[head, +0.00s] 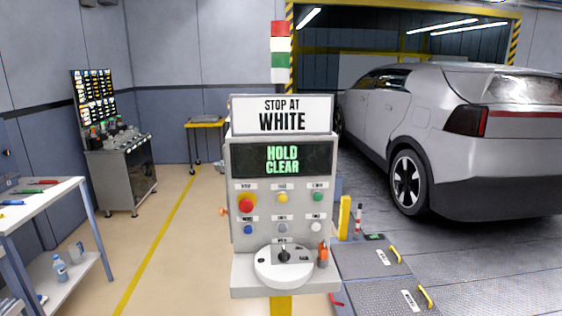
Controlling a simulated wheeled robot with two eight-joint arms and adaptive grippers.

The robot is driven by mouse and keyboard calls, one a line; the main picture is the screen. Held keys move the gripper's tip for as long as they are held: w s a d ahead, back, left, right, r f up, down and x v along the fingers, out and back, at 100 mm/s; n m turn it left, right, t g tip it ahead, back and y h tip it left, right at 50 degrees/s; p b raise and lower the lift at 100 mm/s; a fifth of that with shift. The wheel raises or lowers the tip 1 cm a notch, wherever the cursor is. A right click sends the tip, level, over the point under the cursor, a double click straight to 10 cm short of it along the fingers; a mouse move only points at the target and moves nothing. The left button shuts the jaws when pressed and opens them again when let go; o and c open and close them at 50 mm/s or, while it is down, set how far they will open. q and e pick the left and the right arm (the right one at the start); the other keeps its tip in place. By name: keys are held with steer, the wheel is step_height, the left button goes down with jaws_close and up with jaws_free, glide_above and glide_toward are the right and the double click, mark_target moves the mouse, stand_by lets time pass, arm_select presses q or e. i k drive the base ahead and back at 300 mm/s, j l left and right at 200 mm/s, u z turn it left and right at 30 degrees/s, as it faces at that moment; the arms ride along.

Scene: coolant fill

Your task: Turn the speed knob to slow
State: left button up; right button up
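A grey control console (238,190) stands in the middle of the head view. Its sloped face carries a red button (246,204), a yellow button (282,197), a green button (317,197), a blue button (248,229), a grey control (282,228) and a white button (316,227). A round white dial plate (268,273) with a black knob (284,254) sits on the lower ledge. The small labels are unreadable, so I cannot tell which control is the speed knob or its setting. Neither of my grippers is in view.
The console's screen (282,160) reads "HOLD CLEAR", below a "STOP AT WHITE" sign (282,115). A silver car (470,160) stands at right, with floor plates (385,260) before it. A white table (35,205) stands at left; the floor between is clear.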

mark_target(219, 166)
steer(key=j, duration=0.45)
steer(key=k+j+z, duration=0.1)
steer(key=j, duration=0.35)
steer(key=k+j+z, duration=0.1)
steer(key=j, duration=0.85)
steer(key=k+z, duration=0.05)
